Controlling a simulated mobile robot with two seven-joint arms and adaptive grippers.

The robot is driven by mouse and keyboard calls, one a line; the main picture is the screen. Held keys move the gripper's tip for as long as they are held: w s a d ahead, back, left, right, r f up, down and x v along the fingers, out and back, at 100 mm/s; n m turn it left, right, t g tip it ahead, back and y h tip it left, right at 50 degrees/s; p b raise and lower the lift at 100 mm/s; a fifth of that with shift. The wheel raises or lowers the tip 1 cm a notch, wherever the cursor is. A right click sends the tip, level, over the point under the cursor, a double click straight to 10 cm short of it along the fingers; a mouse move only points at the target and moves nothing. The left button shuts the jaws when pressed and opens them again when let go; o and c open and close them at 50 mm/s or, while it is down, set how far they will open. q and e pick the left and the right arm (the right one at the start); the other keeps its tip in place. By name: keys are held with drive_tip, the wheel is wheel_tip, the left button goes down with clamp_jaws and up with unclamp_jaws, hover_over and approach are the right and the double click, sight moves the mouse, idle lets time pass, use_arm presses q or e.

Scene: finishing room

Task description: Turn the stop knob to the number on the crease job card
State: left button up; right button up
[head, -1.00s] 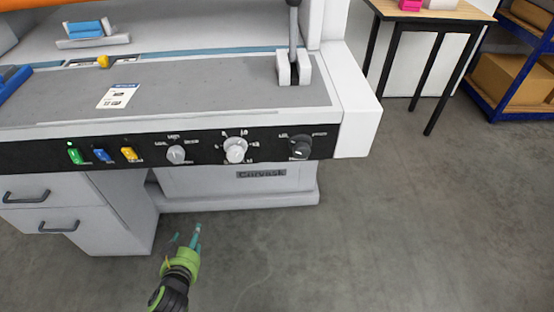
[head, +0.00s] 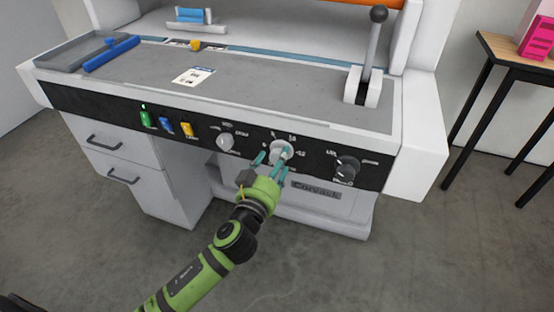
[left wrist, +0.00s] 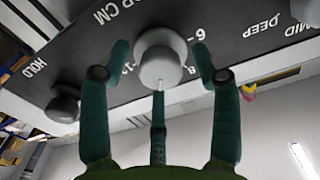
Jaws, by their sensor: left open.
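The stop knob (head: 281,152) is a round white knob on the black front panel, with numbers around it. In the left wrist view the knob (left wrist: 160,58) appears upside down, with "6", part of "12" and "OP CM" readable beside it. My left gripper (head: 271,166) is open in front of it. In the left wrist view the gripper (left wrist: 159,50) has a finger on each side of the knob, with gaps, and a third finger below. The white job card (head: 193,76) lies on the grey bed; its print is too small to read. My right gripper is not in view.
A smaller light knob (head: 225,142) sits left of the stop knob and a black knob (head: 346,170) right. Green, blue and yellow switches (head: 166,125) are further left. A lever (head: 372,50) stands on the bed. A wooden table (head: 515,52) stands at right; floor is clear.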

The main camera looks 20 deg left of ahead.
use_arm(q)
drive_tip(key=shift+w, duration=0.3)
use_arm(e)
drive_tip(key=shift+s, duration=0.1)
use_arm(q)
drive_tip(key=c, duration=1.1)
drive_tip(key=shift+f, duration=0.1)
